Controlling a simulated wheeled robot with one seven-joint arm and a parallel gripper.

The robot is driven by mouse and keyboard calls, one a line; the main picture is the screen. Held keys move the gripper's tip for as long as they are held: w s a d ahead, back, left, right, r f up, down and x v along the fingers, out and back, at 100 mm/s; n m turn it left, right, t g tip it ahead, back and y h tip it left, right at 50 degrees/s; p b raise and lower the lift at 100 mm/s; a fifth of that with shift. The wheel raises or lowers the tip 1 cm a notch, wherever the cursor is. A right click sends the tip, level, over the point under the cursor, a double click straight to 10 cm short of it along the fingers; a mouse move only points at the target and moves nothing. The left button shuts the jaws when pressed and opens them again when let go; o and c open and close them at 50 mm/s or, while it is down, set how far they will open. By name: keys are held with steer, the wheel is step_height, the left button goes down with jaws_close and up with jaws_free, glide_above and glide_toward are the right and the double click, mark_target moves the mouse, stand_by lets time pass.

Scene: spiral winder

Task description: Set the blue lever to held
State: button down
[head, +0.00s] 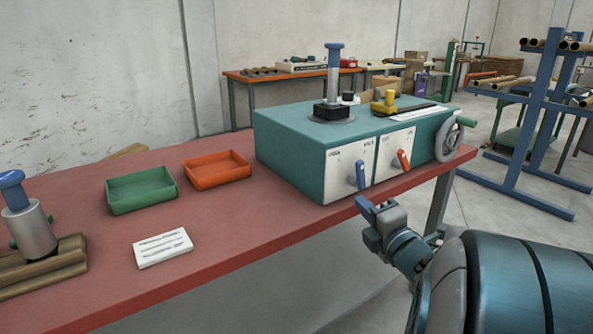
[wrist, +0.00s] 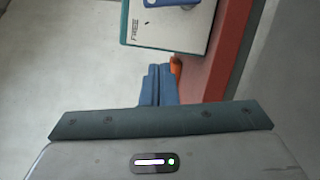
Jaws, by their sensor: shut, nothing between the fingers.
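The blue lever (head: 361,175) is on the left white panel (head: 342,167) on the front of the teal machine (head: 290,150). It hangs roughly downward in the head view, and part of it shows at the top of the wrist view (wrist: 172,3). The panel in the wrist view carries a label reading FREE; the labels in the head view are too small to read. My gripper (head: 364,203) is below the lever, in front of the table edge and apart from the lever. Its blue fingers (wrist: 158,85) are shut together and empty.
An orange lever (head: 403,159) sits on the right panel, close to the blue one. A handwheel (head: 450,143) is at the machine's right end. The red table (head: 255,222) has green (head: 142,191) and orange (head: 217,170) trays. The space before the table edge is free.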

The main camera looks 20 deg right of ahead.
mark_target(357, 176)
steer(key=shift+w+d+r+p, duration=0.25)
steer(key=shift+w+d+p, duration=0.2)
steer(key=shift+w+p, duration=1.1)
steer(key=shift+w+d+r+p, duration=0.2)
steer(key=shift+w+d+p, duration=0.25)
steer(key=shift+w+p, duration=1.05)
steer(key=shift+w+d+r+p, duration=0.25)
steer(key=shift+w+d+p, duration=0.2)
steer(key=shift+w+p, duration=1.05)
steer(key=shift+w+b, duration=0.35)
steer(key=shift+w, duration=0.15)
